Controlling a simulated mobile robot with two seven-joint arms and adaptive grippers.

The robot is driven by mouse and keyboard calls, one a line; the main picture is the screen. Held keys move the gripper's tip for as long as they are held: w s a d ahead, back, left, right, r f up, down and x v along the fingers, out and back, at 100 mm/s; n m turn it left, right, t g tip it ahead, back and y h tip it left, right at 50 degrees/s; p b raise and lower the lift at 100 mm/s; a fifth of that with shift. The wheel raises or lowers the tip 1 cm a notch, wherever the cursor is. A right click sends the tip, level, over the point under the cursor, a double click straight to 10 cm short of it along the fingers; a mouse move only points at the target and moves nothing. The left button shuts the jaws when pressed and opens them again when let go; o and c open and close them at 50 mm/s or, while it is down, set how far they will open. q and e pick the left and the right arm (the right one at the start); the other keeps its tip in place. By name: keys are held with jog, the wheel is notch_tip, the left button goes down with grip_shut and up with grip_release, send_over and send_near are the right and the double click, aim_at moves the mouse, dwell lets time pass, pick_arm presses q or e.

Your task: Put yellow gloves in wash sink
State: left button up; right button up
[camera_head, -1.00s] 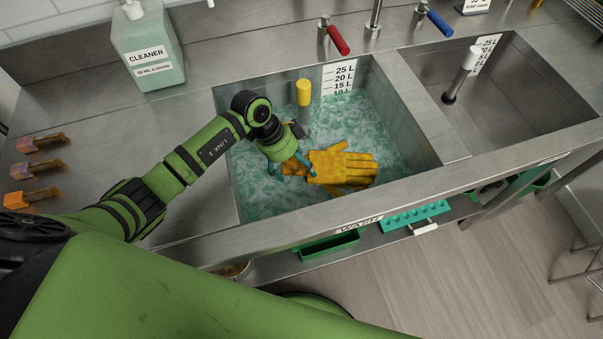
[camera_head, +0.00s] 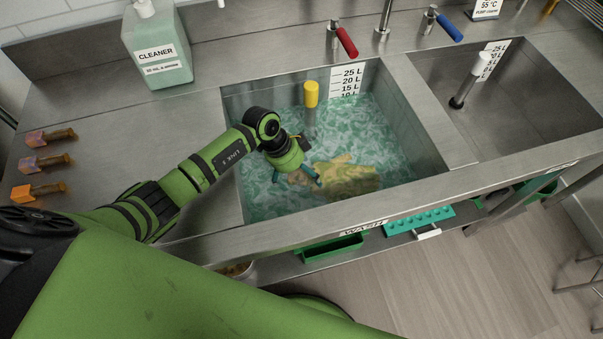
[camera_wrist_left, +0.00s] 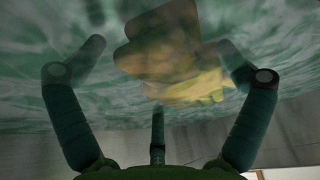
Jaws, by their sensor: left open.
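The yellow gloves (camera_head: 346,177) lie in the soapy water of the wash sink (camera_head: 434,160), partly sunk and blurred by the green-white water. My left gripper (camera_head: 306,180) is in the sink at the left end of the gloves, low at the water. In the left wrist view its fingers (camera_wrist_left: 165,70) are spread wide and open. The gloves (camera_wrist_left: 180,65) show there beyond the fingers, apart from them. My right gripper is not in view.
A yellow-topped standpipe (camera_head: 311,94) rises at the back of the wash sink. A second, empty-looking sink (camera_head: 530,95) is to the right. A cleaner bottle (camera_head: 155,50) and several small brushes (camera_head: 50,163) stand or lie on the left counter.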

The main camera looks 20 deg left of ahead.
pick_arm(q)
jog(key=shift+r, duration=0.1)
jog(key=b+v, duration=0.1)
jog(key=v, duration=1)
jog(key=shift+a+r, duration=0.2)
jog(key=shift+r, duration=0.2)
